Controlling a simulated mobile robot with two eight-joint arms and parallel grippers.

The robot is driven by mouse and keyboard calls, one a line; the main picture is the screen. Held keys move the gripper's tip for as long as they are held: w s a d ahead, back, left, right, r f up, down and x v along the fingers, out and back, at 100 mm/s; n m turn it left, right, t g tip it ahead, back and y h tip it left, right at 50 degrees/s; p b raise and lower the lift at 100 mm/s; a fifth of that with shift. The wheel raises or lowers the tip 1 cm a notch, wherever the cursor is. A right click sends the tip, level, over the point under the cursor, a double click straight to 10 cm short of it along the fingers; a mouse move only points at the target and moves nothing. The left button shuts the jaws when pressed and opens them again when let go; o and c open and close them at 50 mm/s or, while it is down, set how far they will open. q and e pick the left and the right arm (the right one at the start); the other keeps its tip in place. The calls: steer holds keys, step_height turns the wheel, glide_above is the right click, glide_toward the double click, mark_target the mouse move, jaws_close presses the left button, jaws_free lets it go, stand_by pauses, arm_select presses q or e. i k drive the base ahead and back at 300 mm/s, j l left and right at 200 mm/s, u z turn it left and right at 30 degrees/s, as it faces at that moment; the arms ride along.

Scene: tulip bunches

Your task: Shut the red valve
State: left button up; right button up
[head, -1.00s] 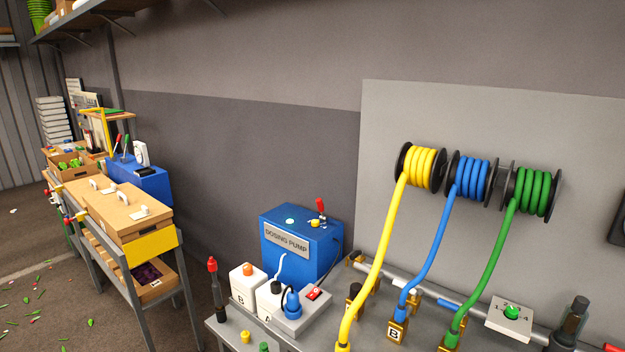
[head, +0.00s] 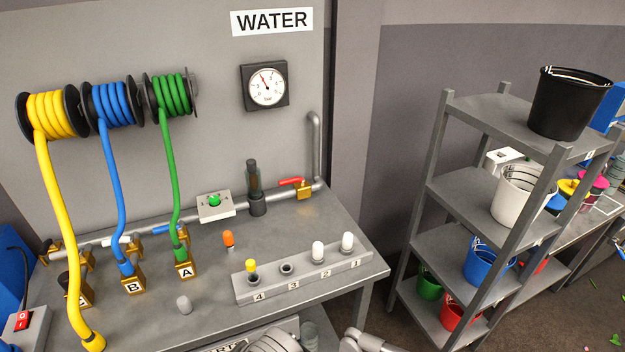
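The red valve (head: 291,181) is a red lever on a brass body, on the grey pipe along the back of the bench, below the pressure gauge. Its lever lies roughly along the pipe, pointing left from the body. Neither of my grippers shows in the head view. Only grey and white parts of my arms show at the bottom edge, well in front of the valve and apart from it.
A clear filter (head: 256,190) and a white dial box (head: 215,206) stand left of the valve. Yellow, blue and green hoses hang at left. A numbered rack (head: 305,275) lies in front. The gauge (head: 266,87) is above. Shelves (head: 480,180) stand at right.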

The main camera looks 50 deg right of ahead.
mark_target(289, 181)
steer(key=l+z, duration=0.15)
steer(key=z, duration=0.35)
steer(key=i+l+z, duration=0.1)
steer(key=z, duration=0.4)
steer(key=l+z, duration=0.1)
steer(key=z, duration=0.4)
steer(key=i+l, duration=0.15)
steer(key=i, duration=0.15)
